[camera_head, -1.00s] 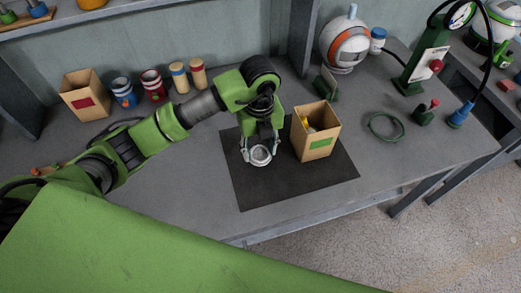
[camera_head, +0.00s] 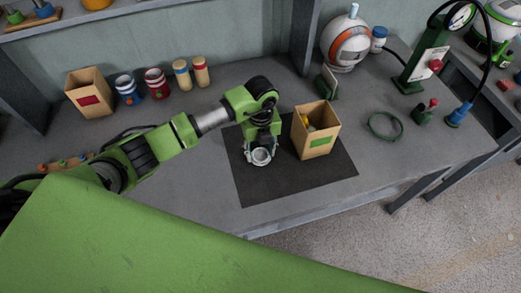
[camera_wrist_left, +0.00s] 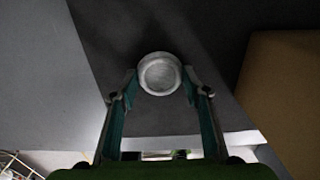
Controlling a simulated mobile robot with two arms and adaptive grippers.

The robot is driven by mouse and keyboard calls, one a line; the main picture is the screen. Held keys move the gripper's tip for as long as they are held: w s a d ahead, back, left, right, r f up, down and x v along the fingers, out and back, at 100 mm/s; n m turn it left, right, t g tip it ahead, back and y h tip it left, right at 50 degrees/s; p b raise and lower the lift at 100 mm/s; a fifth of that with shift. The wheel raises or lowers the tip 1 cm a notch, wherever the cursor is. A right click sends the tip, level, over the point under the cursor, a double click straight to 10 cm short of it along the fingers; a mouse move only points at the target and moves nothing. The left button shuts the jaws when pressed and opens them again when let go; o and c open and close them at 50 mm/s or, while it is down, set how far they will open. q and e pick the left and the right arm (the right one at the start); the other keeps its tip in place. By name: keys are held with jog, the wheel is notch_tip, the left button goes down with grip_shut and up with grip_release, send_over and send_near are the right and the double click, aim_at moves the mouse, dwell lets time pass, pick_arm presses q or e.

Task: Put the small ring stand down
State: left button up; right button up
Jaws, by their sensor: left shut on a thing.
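The small ring stand (camera_head: 261,156) is a pale grey round ring over the dark mat (camera_head: 262,190). My left gripper (camera_head: 260,153) points down at it and is shut on it, one finger on each side. In the left wrist view the ring stand (camera_wrist_left: 160,73) sits between the two fingertips. Whether its underside touches the mat cannot be told. My right gripper is not in view.
A cardboard box with a green label (camera_head: 317,131) stands on the mat just right of my left gripper. Cans and another box (camera_head: 90,92) stand along the back left. The mat's front part is clear.

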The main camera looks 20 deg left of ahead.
aim_at(261, 156)
pick_arm(q)
jog(key=o, duration=1)
jog(key=shift+r+p, duration=0.2)
jog(key=shift+p, duration=0.1)
jog(key=shift+w+r+b, duration=0.1)
jog(key=shift+r+b, duration=0.2)
notch_tip(261, 156, up, 11)
jog(key=b, duration=0.2)
jog(key=shift+b, duration=0.4)
